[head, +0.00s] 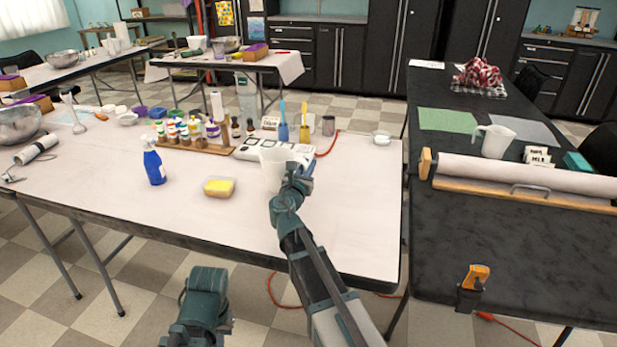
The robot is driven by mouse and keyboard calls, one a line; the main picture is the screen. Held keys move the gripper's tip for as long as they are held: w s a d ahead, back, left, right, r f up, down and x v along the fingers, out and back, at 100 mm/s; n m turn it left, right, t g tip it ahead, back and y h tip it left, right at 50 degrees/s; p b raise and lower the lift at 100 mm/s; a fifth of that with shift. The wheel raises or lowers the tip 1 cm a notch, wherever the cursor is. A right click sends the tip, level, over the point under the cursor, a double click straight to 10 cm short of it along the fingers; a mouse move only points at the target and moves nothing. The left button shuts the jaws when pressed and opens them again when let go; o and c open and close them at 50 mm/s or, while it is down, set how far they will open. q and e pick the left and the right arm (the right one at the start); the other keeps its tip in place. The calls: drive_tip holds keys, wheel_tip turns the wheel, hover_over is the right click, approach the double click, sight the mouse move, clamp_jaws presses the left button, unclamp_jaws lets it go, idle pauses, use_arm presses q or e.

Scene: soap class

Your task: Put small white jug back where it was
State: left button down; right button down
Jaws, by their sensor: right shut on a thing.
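A small white jug (271,164) is at my right gripper (297,178), over the right part of the white-topped table (340,215). The gripper is shut on it, and the wrist partly hides the jug's right side and the fingertips. The jug looks upright; I cannot tell whether its base touches the table. A larger-looking white jug (497,142) stands on the black table (455,245) at the right. Part of my left arm shows at the bottom, but its fingertips do not.
A white panel with dark squares (248,150) lies behind the held jug. A bottle rack (190,143), a blue spray bottle (154,165) and a yellow sponge (219,187) are to its left. A small glass dish (382,138) is at the back right. The table's right front is clear.

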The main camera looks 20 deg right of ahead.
drive_tip(key=shift+f+b, duration=1.75)
drive_tip(key=shift+f, duration=0.1)
drive_tip(key=shift+f, duration=0.15)
drive_tip(key=c, duration=0.9)
unclamp_jaws()
drive_tip(key=shift+r, duration=0.25)
drive_tip(key=shift+s+a, duration=0.1)
drive_tip(key=shift+s, duration=0.15)
drive_tip(key=v, duration=1.1)
drive_tip(key=shift+s+a, duration=0.2)
